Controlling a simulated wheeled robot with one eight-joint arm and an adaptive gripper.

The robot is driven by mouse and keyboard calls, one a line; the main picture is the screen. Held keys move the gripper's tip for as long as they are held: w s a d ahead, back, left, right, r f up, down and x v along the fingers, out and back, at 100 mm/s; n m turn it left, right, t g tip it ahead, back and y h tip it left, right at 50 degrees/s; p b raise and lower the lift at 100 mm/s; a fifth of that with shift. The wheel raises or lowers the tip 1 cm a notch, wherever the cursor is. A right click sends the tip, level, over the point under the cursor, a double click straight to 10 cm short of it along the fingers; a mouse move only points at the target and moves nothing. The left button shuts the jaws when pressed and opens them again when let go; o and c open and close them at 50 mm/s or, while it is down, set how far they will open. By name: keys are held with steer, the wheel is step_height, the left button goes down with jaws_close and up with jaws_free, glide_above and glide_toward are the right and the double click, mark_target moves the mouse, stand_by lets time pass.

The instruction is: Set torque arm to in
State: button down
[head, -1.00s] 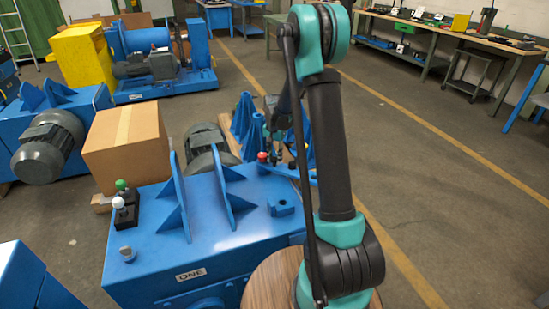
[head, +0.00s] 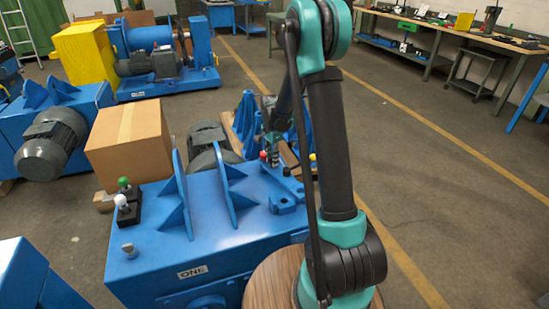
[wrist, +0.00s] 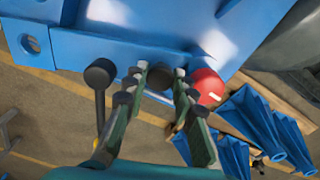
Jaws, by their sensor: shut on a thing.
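The blue machine marked ONE (head: 200,235) stands in front of me. A flat blue bar (head: 285,180), which looks like the torque arm, lies at its right rear edge; my arm hides part of it. In the wrist view the blue bar (wrist: 75,52) crosses the upper part, with a holed blue lug (wrist: 33,42) at left. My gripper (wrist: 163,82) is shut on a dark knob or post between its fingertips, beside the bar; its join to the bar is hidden. A red knob (wrist: 207,85) is close right of the fingers, and a black ball-ended lever (wrist: 100,74) is to their left.
Two upright blue brackets (head: 181,195) stand on the machine top. Green and white knobs (head: 122,190) are at its left. A cardboard box (head: 128,140) and a grey motor (head: 207,140) are behind. Blue stands (head: 245,120) are beyond my gripper. The floor at right is open.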

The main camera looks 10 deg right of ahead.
steer(key=shift+s+a+m, duration=0.15)
steer(key=shift+a+m, duration=0.3)
steer(key=shift+m, duration=0.4)
steer(key=shift+s+a+m, duration=0.1)
steer(key=shift+a+m, duration=0.35)
steer(key=shift+m, duration=0.4)
steer(key=c, duration=1.5)
jaws_free()
step_height(320, 180, up, 12)
